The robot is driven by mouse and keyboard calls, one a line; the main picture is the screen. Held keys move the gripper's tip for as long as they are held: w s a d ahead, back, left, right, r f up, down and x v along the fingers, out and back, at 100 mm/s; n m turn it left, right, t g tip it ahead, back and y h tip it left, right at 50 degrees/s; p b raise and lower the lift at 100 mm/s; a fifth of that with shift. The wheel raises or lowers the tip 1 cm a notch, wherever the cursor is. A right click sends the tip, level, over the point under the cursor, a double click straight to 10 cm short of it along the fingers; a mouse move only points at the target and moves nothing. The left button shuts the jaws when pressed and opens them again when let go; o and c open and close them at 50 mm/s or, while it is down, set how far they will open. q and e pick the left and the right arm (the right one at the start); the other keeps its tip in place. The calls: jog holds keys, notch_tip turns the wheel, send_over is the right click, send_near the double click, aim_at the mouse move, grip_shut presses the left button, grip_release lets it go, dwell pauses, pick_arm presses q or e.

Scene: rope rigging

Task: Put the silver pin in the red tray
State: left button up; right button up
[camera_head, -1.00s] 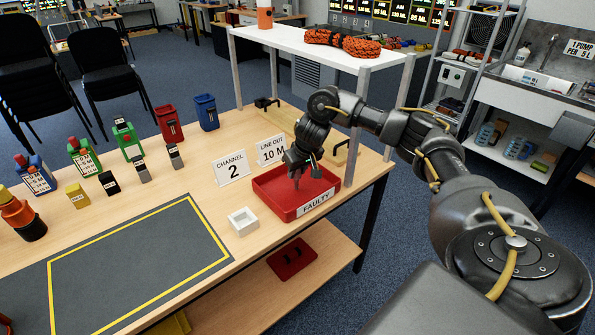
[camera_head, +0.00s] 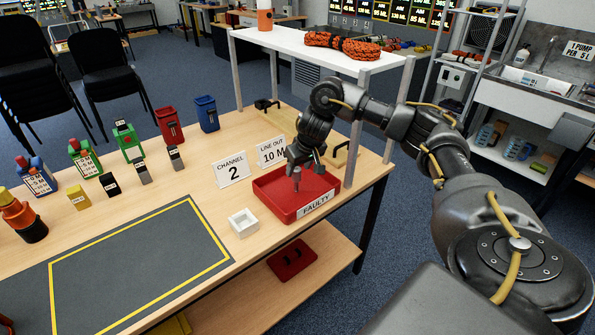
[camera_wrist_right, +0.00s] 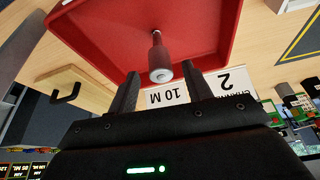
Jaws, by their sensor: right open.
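The red tray (camera_head: 279,208) labelled FAULTY sits on the wooden bench near its right end. My right gripper (camera_head: 306,172) is over the tray, pointing down with its fingers apart. In the right wrist view, the silver pin (camera_wrist_right: 159,58) shows against the red tray floor (camera_wrist_right: 108,38), just beyond and between the open fingertips (camera_wrist_right: 162,82). Its round head faces the camera and it looks roughly upright, clear of both fingers. In the head view the pin (camera_head: 296,180) is a small grey shape below the gripper. My left gripper is out of view.
A small white box (camera_head: 243,223) stands left of the tray. CHANNEL 2 (camera_head: 232,169) and LINE OUT 10 M (camera_head: 271,152) signs stand behind. A white shelf (camera_head: 300,43) on posts rises at the back right. The grey mat (camera_head: 140,262) is bare.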

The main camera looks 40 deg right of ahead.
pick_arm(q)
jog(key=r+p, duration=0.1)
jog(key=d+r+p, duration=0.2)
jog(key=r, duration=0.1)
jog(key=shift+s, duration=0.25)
pick_arm(e)
jog(key=v, duration=0.9)
jog(key=shift+d, duration=0.1)
